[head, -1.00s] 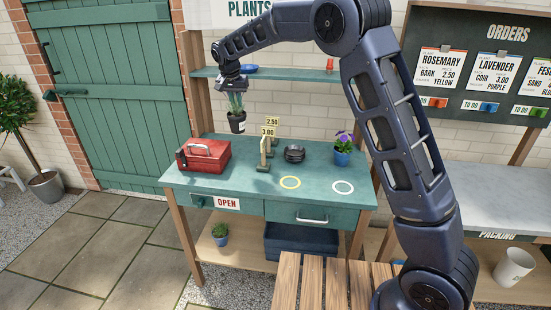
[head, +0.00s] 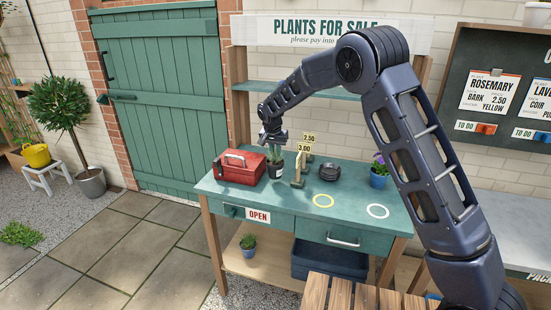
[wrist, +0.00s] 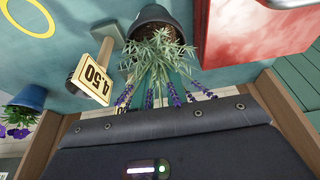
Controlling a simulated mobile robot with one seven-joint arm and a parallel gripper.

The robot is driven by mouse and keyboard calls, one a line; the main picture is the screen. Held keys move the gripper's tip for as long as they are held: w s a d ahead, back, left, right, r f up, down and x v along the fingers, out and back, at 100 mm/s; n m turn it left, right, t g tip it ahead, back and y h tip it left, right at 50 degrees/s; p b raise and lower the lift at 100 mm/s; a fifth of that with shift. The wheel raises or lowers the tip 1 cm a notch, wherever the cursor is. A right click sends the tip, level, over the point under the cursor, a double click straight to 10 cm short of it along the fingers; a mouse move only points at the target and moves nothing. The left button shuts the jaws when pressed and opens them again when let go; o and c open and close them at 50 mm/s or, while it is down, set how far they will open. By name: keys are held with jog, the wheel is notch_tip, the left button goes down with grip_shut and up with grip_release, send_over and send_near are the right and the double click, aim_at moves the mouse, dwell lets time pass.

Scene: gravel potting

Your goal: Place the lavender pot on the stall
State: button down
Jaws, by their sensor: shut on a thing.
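The lavender pot (head: 276,170) is dark, with grey-green leaves; purple flower spikes show in the wrist view (wrist: 165,65). It is on or just above the stall's green top (head: 225,187), between the red box and the price signs. I cannot tell whether its base touches. My gripper (head: 273,142) is over the plant from above, shut on it; the fingers are mostly hidden by leaves. The pot looks roughly upright in the head view.
A red metal box (head: 240,167) stands close left of the pot. Price signs (head: 301,162) stand close right, with dark saucers (head: 329,172) beyond.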

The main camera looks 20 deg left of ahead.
aim_at(276, 161)
jog(key=shift+f, duration=1.7)
jog(key=c, duration=1.4)
grip_release()
jog(key=shift+f, duration=0.15)
